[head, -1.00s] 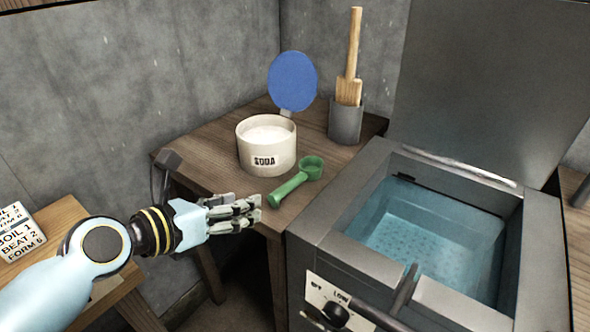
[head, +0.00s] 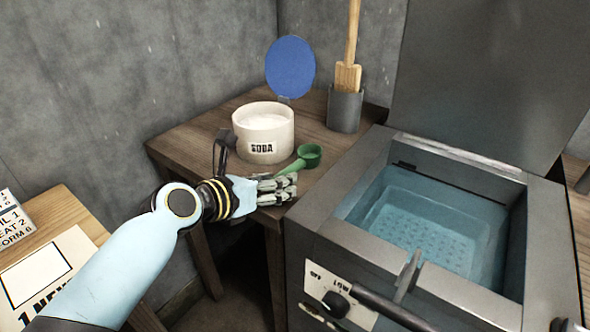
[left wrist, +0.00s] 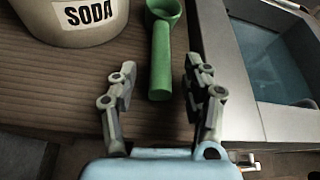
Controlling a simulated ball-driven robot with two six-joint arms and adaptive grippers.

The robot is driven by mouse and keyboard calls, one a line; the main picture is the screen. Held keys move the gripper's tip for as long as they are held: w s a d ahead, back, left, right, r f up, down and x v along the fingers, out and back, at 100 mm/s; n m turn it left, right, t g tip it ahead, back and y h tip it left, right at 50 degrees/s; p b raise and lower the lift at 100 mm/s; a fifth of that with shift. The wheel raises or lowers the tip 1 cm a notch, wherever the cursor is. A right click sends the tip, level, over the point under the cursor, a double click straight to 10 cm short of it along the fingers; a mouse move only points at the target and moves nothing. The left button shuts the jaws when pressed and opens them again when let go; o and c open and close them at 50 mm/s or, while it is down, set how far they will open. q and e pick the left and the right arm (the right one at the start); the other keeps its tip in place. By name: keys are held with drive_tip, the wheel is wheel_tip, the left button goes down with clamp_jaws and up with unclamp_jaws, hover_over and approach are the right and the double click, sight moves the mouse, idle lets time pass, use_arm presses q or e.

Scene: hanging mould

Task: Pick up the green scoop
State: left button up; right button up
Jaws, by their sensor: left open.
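The green scoop (head: 308,156) lies on the wooden table between the soda tub and the metal vat. In the head view my left gripper (head: 292,187) is at the table's front edge, and its fingers hide part of the scoop's handle. In the left wrist view the scoop (left wrist: 161,60) has its handle end pointing toward my left gripper (left wrist: 158,75). The gripper's two fingers are spread apart, with the handle end between their tips or just beyond them. I cannot tell whether they touch it. My right gripper is not in view.
A white soda tub (head: 264,136) with a raised blue lid (head: 290,68) stands behind the scoop. A grey holder (head: 345,110) with a wooden paddle (head: 348,76) stands further back. The vat (head: 330,215) of water is close on the right. A lower table (head: 62,205) holds printed cards.

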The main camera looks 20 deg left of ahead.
use_arm(q)
drive_tip(key=c, duration=1)
clamp_jaws()
